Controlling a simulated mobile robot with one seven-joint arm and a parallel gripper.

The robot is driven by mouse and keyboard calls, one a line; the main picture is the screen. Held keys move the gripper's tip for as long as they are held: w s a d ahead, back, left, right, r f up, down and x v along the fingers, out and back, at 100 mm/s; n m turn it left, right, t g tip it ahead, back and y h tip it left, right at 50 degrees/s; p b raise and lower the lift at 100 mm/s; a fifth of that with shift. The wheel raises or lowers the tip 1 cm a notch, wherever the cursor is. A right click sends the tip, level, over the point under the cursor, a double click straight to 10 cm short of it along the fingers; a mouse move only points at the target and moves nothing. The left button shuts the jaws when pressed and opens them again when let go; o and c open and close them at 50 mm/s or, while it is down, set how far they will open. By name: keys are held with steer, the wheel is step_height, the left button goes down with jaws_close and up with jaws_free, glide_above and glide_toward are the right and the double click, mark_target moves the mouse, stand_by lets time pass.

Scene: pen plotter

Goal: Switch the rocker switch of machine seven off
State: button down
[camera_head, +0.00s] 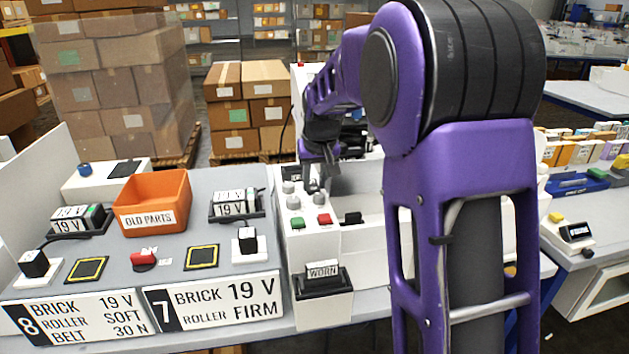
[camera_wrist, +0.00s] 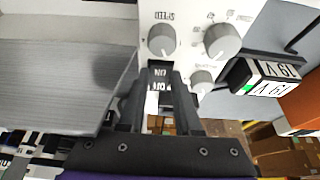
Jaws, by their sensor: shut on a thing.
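The white machine (camera_head: 312,253) stands right of the number 7 plate (camera_head: 215,302); its own number does not show. My gripper (camera_head: 316,186) reaches down at its back, behind the knobs. In the wrist view my gripper (camera_wrist: 162,88) has its two dark fingers close together at a black rocker switch (camera_wrist: 160,73) with white ON lettering, upside down in this view. The fingers are shut on the switch, one on each side. Part of the switch is hidden between them, and I cannot tell which way it is tilted.
Grey knobs (camera_wrist: 222,40) sit close to the fingers. An orange OLD PARTS bin (camera_head: 152,203) and a battery dock (camera_head: 236,205) stand left.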

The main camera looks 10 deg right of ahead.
steer(key=shift+r, duration=0.15)
steer(key=shift+r+p, duration=0.2)
steer(key=shift+p, duration=0.55)
steer(key=g+p, duration=0.1)
steer(key=p, duration=0.1)
steer(key=shift+w+r+p, duration=0.15)
steer(key=shift+w+p, duration=0.05)
steer(key=shift+p, duration=0.15)
steer(key=g+p, duration=0.1)
steer(key=p, duration=0.2)
steer(key=shift+w+p, duration=0.15)
steer(key=shift+p, duration=0.15)
steer(key=shift+w+g+p, duration=0.2)
steer(key=shift+g+p, duration=0.55)
steer(key=shift+g, duration=0.05)
steer(key=shift+f, duration=0.2)
steer(key=c, duration=0.6)
jaws_free()
